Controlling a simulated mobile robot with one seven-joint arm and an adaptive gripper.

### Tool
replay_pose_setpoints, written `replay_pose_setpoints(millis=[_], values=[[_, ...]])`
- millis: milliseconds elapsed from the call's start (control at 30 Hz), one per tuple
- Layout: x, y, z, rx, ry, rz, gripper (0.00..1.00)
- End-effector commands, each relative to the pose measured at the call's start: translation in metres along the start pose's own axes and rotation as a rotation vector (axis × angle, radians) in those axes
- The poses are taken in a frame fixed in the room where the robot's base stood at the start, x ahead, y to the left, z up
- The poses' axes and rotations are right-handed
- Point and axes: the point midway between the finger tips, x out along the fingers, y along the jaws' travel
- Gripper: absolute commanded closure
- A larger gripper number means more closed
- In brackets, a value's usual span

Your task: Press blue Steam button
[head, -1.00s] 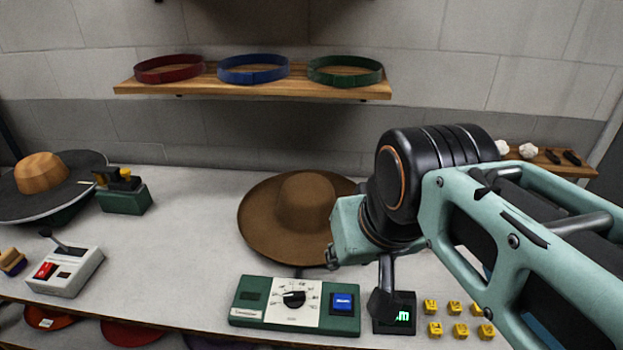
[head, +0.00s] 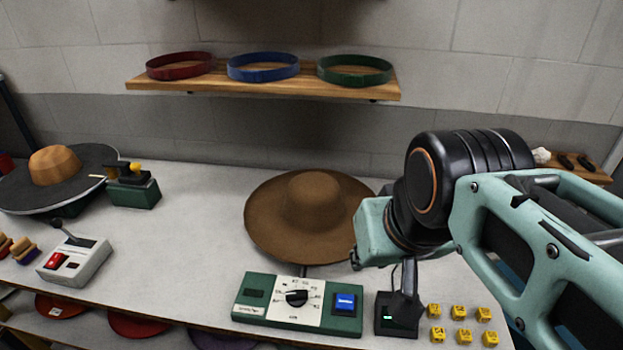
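The blue Steam button (head: 345,302) is on the right part of the green and white control panel (head: 254,312) at the front of the table. The panel also has a black dial (head: 297,298) in its white middle part. A brown wide-brimmed hat (head: 312,207) sits behind the panel. My arm comes in from the right, its wrist above and right of the button.
A white box with a lever and red switch (head: 74,261) stands at the left. A hat on a dark disc (head: 54,167) and a green box (head: 134,193) are behind it. Several yellow cubes (head: 458,312) lie at the right. A shelf (head: 265,84) holds coloured bands.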

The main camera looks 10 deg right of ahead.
Motion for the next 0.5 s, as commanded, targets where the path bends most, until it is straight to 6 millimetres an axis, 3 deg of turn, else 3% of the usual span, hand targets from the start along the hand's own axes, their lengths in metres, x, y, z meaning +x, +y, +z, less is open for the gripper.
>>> replay_pose_setpoints(millis=[133,500], values=[[0.0,0.0,0.0,0.0,0.0,0.0,0.99],[0.0,0.0,0.0,0.0,0.0,0.0,1.0]])
